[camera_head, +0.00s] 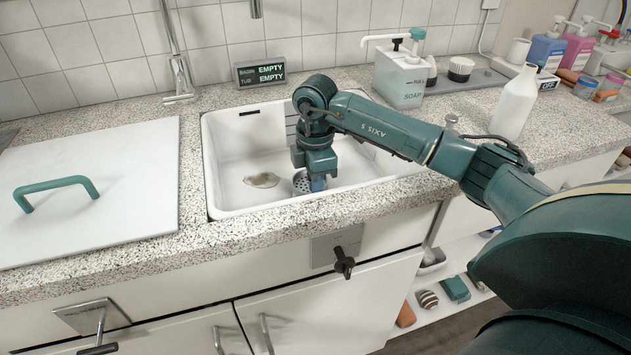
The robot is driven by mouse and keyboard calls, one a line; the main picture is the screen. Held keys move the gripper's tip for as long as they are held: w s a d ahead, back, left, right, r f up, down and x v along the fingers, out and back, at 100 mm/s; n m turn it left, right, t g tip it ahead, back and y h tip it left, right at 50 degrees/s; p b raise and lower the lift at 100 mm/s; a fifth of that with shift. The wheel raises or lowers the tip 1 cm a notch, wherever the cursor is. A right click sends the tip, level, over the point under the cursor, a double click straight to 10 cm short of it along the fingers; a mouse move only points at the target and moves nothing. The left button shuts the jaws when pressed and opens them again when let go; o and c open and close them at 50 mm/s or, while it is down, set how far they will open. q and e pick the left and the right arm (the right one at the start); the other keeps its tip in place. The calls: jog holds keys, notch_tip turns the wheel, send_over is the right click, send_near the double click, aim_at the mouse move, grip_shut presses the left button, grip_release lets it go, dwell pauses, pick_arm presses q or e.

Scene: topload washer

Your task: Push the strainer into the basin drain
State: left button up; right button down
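The white basin (228,170) is set into the speckled counter. A round, perforated grey piece (301,182) that looks like the strainer is on the basin floor, partly hidden by my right gripper. I cannot tell whether it lies in the drain or on top of it; no drain opening shows clearly. My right gripper (317,184) points down inside the basin, at the right side of the perforated piece, touching it or just above it. The fingers are small and partly hidden, so their opening is unclear. My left gripper is not in view.
A brownish patch (262,180) lies on the basin floor. A faucet (177,75) and a display reading EMPTY twice (260,75) stand behind. A white lid with a green handle (90,200) lies left. A soap dispenser (400,80) and white bottle (514,105) stand right.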

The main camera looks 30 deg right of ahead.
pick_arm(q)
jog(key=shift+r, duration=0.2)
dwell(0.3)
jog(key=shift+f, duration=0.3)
pick_arm(e)
jog(key=shift+f, duration=0.3)
pick_arm(q)
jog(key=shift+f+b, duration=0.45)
jog(key=shift+b, duration=0.1)
pick_arm(e)
jog(key=shift+f, duration=1)
jog(key=c, duration=1.4)
grip_release()
jog(key=shift+r, duration=0.35)
pick_arm(q)
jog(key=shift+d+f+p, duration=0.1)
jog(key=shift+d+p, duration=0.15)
jog(key=shift+p, duration=0.35)
pick_arm(e)
notch_tip(320, 180, up, 13)
jog(key=shift+f, duration=0.2)
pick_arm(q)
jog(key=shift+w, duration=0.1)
